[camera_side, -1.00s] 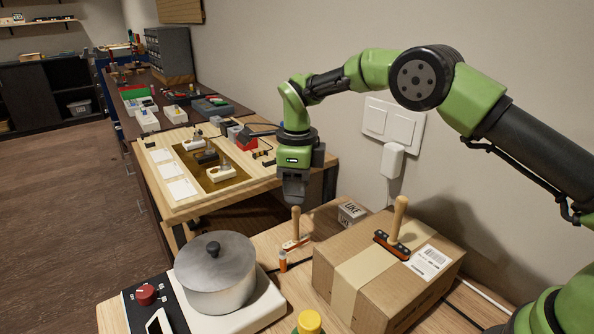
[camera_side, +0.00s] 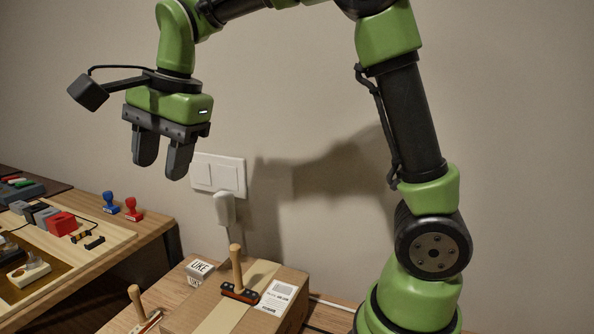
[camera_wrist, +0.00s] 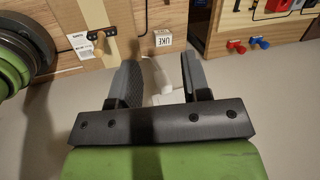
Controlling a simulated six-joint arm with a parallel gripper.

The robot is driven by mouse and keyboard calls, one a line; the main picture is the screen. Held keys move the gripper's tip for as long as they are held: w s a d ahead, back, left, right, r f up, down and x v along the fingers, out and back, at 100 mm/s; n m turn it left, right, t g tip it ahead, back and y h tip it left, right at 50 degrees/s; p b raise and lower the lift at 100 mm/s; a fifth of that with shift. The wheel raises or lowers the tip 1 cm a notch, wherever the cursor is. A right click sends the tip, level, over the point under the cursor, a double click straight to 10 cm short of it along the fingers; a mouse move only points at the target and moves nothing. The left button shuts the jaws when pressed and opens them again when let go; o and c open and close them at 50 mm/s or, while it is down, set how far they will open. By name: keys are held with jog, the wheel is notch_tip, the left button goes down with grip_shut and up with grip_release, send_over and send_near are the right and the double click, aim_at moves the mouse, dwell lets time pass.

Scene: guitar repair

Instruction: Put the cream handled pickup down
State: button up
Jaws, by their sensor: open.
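My gripper (camera_side: 162,165) is open and empty, held high in front of the wall with its fingers pointing down. In the wrist view, its two fingers (camera_wrist: 158,72) stand apart with nothing between them. A handled pickup with a pale, cream-looking base (camera_side: 150,320) and an upright wooden handle stands on the lower table at the bottom left. It is well below my gripper and apart from it, and its lower part is cut off by the picture edge. A dark handled pickup (camera_side: 240,291) with a wooden handle stands on the cardboard box (camera_side: 210,318).
A small printed cube (camera_side: 199,269) sits left of the box. The workbench (camera_side: 110,240) at left holds a red block (camera_side: 61,223), blue (camera_side: 109,201) and red stamps (camera_side: 132,207), and a white pickup (camera_side: 30,271). A wall switch and plug (camera_side: 224,208) are behind. Air around my gripper is free.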

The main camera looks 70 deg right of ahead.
jog(key=s+d+n+t, duration=0.1)
jog(key=s+n+t, duration=0.3)
jog(key=s+n, duration=0.8)
jog(key=s, duration=0.6)
jog(key=shift+s+d+n+y, duration=0.3)
jog(key=shift+s+d+y, duration=0.05)
jog(key=shift+y, duration=0.05)
